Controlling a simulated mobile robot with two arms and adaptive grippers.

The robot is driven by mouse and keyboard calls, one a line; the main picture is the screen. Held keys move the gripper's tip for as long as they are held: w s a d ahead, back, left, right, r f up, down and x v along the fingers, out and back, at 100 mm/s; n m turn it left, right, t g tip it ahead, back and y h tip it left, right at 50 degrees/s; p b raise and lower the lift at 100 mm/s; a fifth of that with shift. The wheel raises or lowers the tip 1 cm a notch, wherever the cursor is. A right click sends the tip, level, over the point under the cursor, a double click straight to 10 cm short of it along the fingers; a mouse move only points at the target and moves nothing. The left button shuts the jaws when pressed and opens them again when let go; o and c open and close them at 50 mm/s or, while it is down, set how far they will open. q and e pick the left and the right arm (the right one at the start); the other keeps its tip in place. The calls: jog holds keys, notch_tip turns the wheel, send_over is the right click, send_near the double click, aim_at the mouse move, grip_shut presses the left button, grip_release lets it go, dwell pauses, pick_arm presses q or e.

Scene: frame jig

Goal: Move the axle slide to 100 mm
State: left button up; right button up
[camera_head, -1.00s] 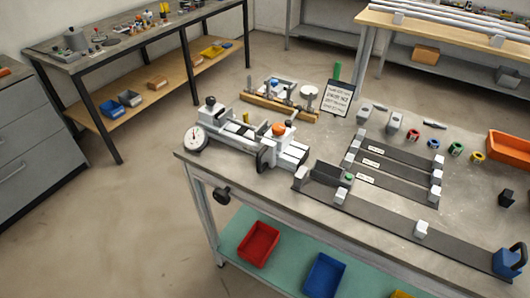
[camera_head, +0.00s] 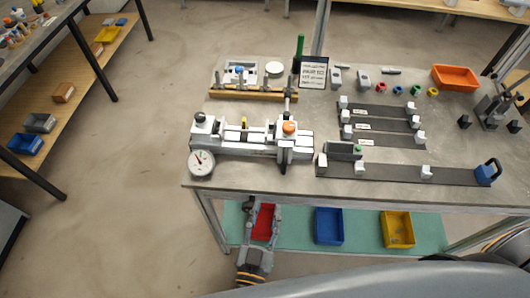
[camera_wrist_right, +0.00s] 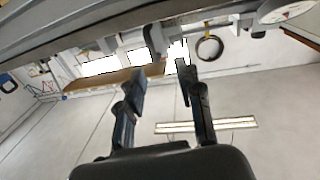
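The white measuring jig (camera_head: 235,150) sits at the left of the bench top, with a dial gauge (camera_head: 201,162) at its front left corner. A white carriage with an orange knob (camera_head: 289,128) is at its right end; I take this as the axle slide. A dark handwheel (camera_head: 283,156) is on its front. The slide's scale reading is too small to tell. My right gripper (camera_head: 262,214) is in front of the bench, below the jig and apart from it. In the right wrist view its fingers (camera_wrist_right: 161,70) are apart with nothing between them. My left gripper is not in view.
The bench's front edge (camera_head: 350,203) lies between my right gripper and the jig. Red (camera_head: 264,222), blue (camera_head: 328,226) and yellow (camera_head: 397,229) bins stand on the lower shelf. Dark rails (camera_head: 390,172) lie right of the jig. A wooden rack (camera_head: 253,94) stands behind it.

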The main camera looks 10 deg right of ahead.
aim_at(283, 169)
jog(key=shift+m+g+h, duration=0.3)
jog(key=shift+h, duration=0.1)
jog(key=p+x, duration=0.1)
jog(key=x, duration=0.3)
jog(key=r+p+x, duration=0.1)
jog(key=x, duration=0.3)
jog(key=d+p+x, duration=0.1)
jog(key=x, duration=0.3)
jog(key=shift+d+r+p, duration=0.15)
jog(key=shift+d+p, duration=0.05)
jog(key=shift+p, duration=0.1)
jog(key=shift+w+d, duration=0.3)
jog(key=shift+w, duration=0.25)
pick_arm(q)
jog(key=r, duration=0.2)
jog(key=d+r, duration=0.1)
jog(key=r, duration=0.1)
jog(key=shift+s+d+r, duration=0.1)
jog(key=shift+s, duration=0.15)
pick_arm(e)
jog(key=shift+c, duration=0.8)
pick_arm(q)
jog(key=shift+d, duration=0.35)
pick_arm(e)
grip_shut()
jog(key=shift+a, duration=0.1)
